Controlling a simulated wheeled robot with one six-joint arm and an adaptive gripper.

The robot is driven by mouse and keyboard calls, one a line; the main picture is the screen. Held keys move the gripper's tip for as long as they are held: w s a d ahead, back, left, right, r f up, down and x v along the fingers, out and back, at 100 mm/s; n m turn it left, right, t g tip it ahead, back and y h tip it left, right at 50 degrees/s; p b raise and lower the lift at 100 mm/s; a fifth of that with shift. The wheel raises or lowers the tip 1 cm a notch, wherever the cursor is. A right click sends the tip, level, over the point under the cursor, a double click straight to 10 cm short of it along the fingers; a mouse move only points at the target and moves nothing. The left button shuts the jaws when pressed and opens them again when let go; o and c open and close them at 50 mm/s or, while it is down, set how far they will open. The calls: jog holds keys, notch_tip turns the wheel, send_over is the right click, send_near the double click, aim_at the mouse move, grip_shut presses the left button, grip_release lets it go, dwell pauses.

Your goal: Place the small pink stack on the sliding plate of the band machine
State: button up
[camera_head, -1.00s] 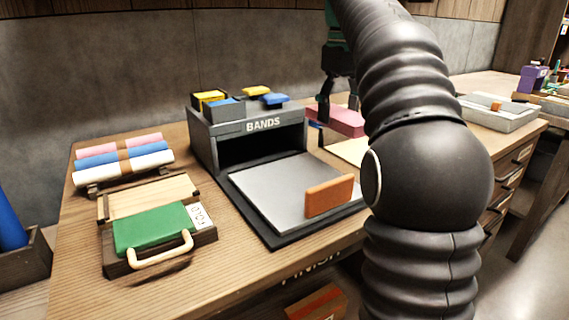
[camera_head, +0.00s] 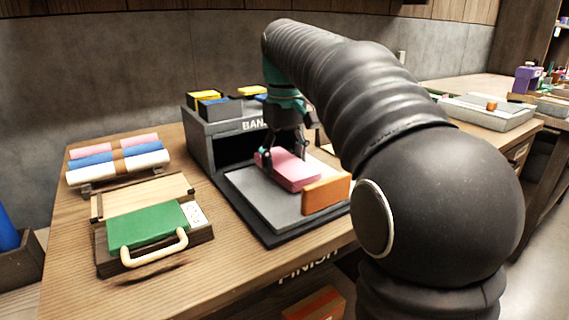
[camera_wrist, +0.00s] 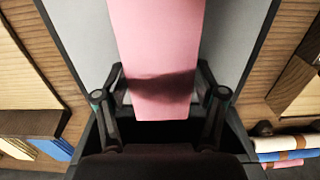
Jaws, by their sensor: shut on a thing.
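The small pink stack (camera_head: 290,170) is over the grey sliding plate (camera_head: 262,200) of the band machine (camera_head: 207,140) in the head view. I cannot tell whether it touches the plate. My gripper (camera_head: 285,160) is shut on the stack from above, at its end near the machine's opening. In the wrist view the stack (camera_wrist: 158,60) lies between the two fingers (camera_wrist: 160,105), with the plate (camera_wrist: 230,45) showing on both sides. The plate has an orange handle block (camera_head: 326,194) at its front.
A green-topped folding board (camera_head: 147,227) with a cream handle stands left of the machine. Rolls in pink, blue and white (camera_head: 118,160) lie behind it. Yellow and blue bands (camera_head: 207,100) sit on top of the machine. My arm hides the bench to the right.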

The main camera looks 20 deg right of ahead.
aim_at(285, 161)
jog(key=shift+f, duration=0.25)
jog(key=shift+f, duration=0.15)
jog(key=o, duration=1.2)
notch_tip(285, 161, up, 12)
jog(key=shift+r+p, duration=0.15)
jog(key=shift+p, duration=0.65)
